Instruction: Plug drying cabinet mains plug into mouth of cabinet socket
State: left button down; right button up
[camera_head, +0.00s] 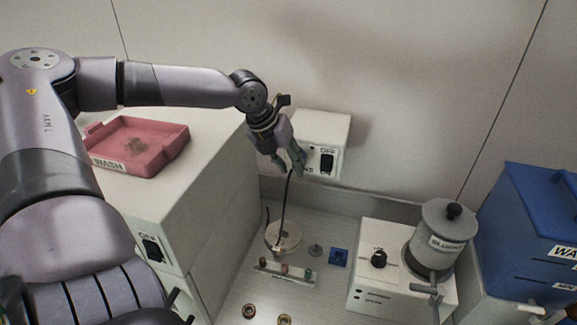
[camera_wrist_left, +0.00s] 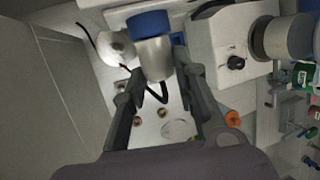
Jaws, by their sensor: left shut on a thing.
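My left gripper (camera_head: 289,160) is shut on the drying cabinet mains plug, close in front of the wall box. In the left wrist view the plug (camera_wrist_left: 153,60) is a pale grey cylinder with a blue end, between the fingers of my left gripper (camera_wrist_left: 158,75); the blue end points away from my wrist. A black cable hangs from it towards the bench. The white wall box (camera_head: 322,133), with a black OFF switch, appears to be the cabinet socket. My gripper covers its left part, and I cannot make out its mouth. The right gripper is not in view.
A white cabinet (camera_head: 205,190) stands left, with a red WASH tray (camera_head: 140,146) on top. A round disc (camera_head: 283,234), a small rack (camera_head: 286,273) and a blue block (camera_head: 338,257) lie below. A white machine (camera_head: 385,275) and blue bin (camera_head: 530,215) stand right.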

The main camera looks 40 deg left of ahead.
pick_arm(q)
jog(key=shift+w+r, duration=0.1)
dwell(0.3)
jog(key=c, duration=1.2)
grip_release()
jog(key=v, duration=1.2)
